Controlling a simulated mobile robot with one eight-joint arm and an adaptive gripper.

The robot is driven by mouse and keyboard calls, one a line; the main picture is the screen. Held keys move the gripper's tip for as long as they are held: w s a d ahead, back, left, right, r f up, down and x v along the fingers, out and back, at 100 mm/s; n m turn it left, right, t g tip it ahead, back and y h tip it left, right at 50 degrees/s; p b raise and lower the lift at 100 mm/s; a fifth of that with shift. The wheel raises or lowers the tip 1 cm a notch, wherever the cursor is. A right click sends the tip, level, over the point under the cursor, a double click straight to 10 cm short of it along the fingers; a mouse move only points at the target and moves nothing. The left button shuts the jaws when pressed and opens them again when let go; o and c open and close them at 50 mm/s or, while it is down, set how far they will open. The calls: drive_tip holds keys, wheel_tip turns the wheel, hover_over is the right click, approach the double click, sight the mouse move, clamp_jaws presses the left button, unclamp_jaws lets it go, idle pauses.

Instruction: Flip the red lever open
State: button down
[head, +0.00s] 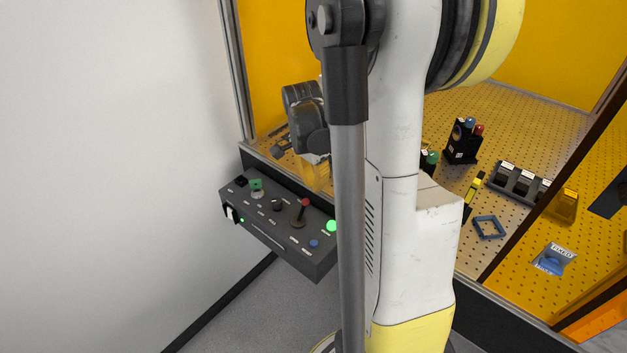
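The red lever (304,203) stands on the black control box (262,231) in the head view. Its red knob is up and its shaft leans toward the upper right from a brown base. My gripper appears to be the dark grey end (283,152) behind my arm, above and behind the box. It is apart from the lever. My arm hides part of it, and its fingers are too small to tell open from shut.
The box also carries a green knob (256,184), a black knob (277,204), a lit green button (331,226) and a blue button (314,243). Behind it is a perforated board (520,115) with amber panels. A white wall (110,150) is at left.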

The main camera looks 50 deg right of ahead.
sight(302, 211)
drive_tip(key=f, duration=0.1)
drive_tip(key=f+b, duration=0.1)
drive_tip(key=f, duration=0.2)
drive_tip(key=shift+s+d+f, duration=0.1)
drive_tip(key=shift+d+f, duration=0.15)
drive_tip(key=shift+f, duration=0.15)
drive_tip(key=shift+a+r, duration=0.1)
drive_tip(key=shift+a+r+h, duration=0.1)
drive_tip(key=shift+a+h, duration=0.05)
drive_tip(key=shift+h, duration=0.25)
drive_tip(key=shift+a+r+h+b, duration=0.3)
drive_tip(key=shift+a+h, duration=0.05)
drive_tip(key=shift+h, duration=0.25)
